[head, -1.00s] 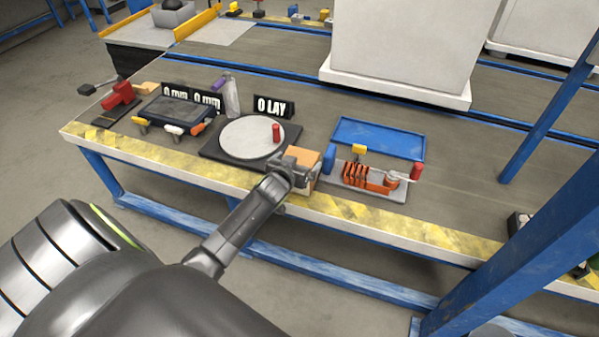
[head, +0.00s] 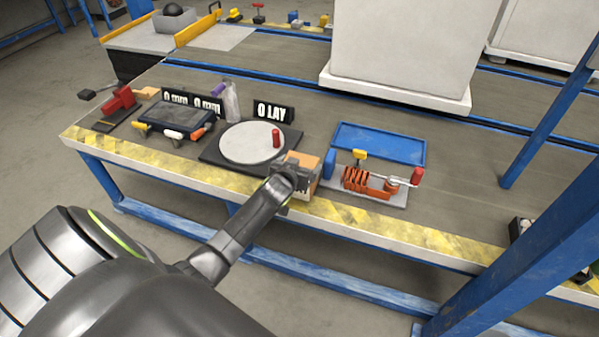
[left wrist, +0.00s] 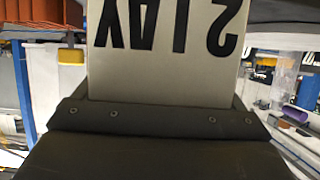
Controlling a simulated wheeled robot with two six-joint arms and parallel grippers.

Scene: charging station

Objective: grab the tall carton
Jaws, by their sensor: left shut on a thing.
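The carton, a small box with a tan top (head: 305,158), is at the front edge of the bench, just right of the round turntable. My left gripper (head: 296,180) reaches in from the lower left and is shut on it; its fingers hide much of the box. In the left wrist view a pale carton face (left wrist: 165,70) with large upside-down black characters fills the space ahead of the dark gripper body. I cannot tell whether the carton touches the bench. My right gripper is not in view.
The turntable (head: 245,142) with a red peg (head: 276,138) stands close left of the carton. A blue tray (head: 380,142) and an orange crank device (head: 368,183) lie to its right. A blue post (head: 530,240) rises at the right.

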